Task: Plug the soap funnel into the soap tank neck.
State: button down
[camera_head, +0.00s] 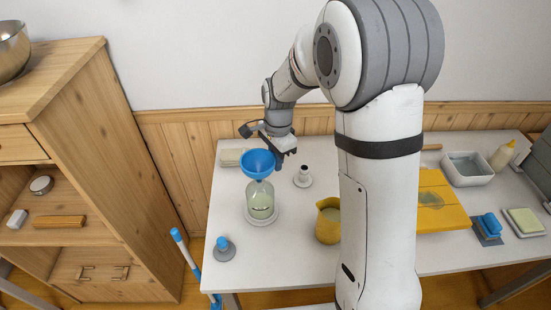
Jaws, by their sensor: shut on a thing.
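The blue soap funnel (257,161) is upright with its wide mouth facing up. My gripper (281,159) is shut on the right side of the funnel. The soap tank (261,204) is a clear jar with pale green liquid, standing on a round white base on the table. In the picture the funnel lies directly over the tank's neck. The funnel hides part of the neck, and I cannot tell whether its spout is inside or just above it.
The white table (290,243) also holds a white stand (303,177), a yellow jug (328,219), a blue-topped grey piece (223,247) and a pale block (232,157). My arm hides the table's middle. A wooden cabinet (125,170) stands left. The table's front left is mostly clear.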

dwell(0.4)
jog(key=c, duration=1.3)
grip_release()
jog(key=shift+r, duration=0.15)
jog(key=shift+w+d+r+p, duration=0.1)
jog(key=shift+d+r+p, duration=0.05)
jog(key=shift+r+p, duration=1.7)
jog(key=shift+r+b, duration=0.3)
jog(key=shift+d+r+b, duration=0.15)
jog(key=shift+r+b, duration=0.45)
jog(key=shift+r, duration=3.25)
jog(key=shift+w, duration=0.1)
